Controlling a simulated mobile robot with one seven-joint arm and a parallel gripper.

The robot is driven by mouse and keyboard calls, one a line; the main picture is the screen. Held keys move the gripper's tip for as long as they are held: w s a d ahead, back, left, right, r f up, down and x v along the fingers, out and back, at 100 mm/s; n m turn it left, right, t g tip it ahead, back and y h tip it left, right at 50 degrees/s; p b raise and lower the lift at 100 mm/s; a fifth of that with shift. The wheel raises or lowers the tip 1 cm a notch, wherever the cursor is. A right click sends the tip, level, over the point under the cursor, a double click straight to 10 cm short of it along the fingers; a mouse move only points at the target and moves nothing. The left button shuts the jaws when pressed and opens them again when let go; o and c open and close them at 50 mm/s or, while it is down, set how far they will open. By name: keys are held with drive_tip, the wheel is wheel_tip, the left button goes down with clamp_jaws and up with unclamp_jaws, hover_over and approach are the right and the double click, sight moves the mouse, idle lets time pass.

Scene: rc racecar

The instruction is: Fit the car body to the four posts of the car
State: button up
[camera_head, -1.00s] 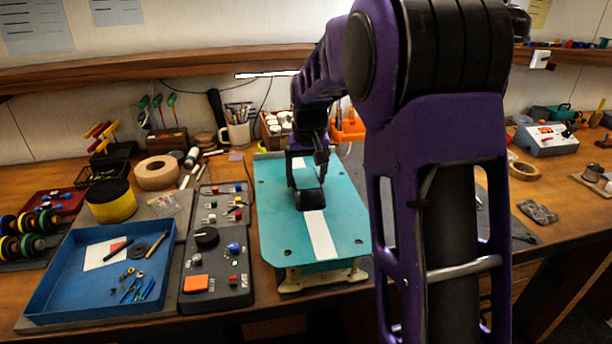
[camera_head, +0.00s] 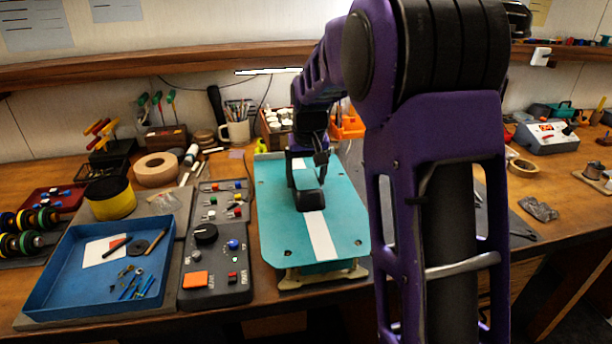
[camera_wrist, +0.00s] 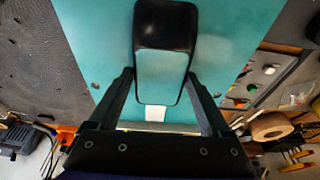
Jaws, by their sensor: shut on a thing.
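The car body (camera_head: 275,215) is a teal plate with a white lengthwise stripe, a raised black-framed cabin (camera_head: 308,200) and small holes near its corners. It lies roughly level over the cream-coloured car chassis (camera_head: 325,277), whose near end shows below the body's near edge. My gripper (camera_head: 307,175) reaches down at the cabin. In the wrist view my gripper (camera_wrist: 160,82) is shut on the cabin (camera_wrist: 164,28), one finger on each side. The posts cannot be made out under the body, so I cannot tell whether they pass through the holes.
A black control box (camera_head: 218,255) with knobs and a blue tray (camera_head: 60,295) of small tools stand left of the car. A tape roll (camera_head: 156,170), a mug (camera_head: 236,132) and an orange bin (camera_head: 348,127) are behind.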

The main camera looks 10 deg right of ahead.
sight(310, 191)
drive_tip(key=shift+s+b+x, duration=0.25)
drive_tip(key=shift+b+x, duration=0.35)
drive_tip(key=shift+x, duration=0.35)
drive_tip(key=o, duration=1.2)
drive_tip(key=shift+c, duration=0.2)
drive_tip(key=p+v, duration=0.2)
drive_tip(key=v, duration=1.5)
drive_tip(key=shift+r, duration=0.15)
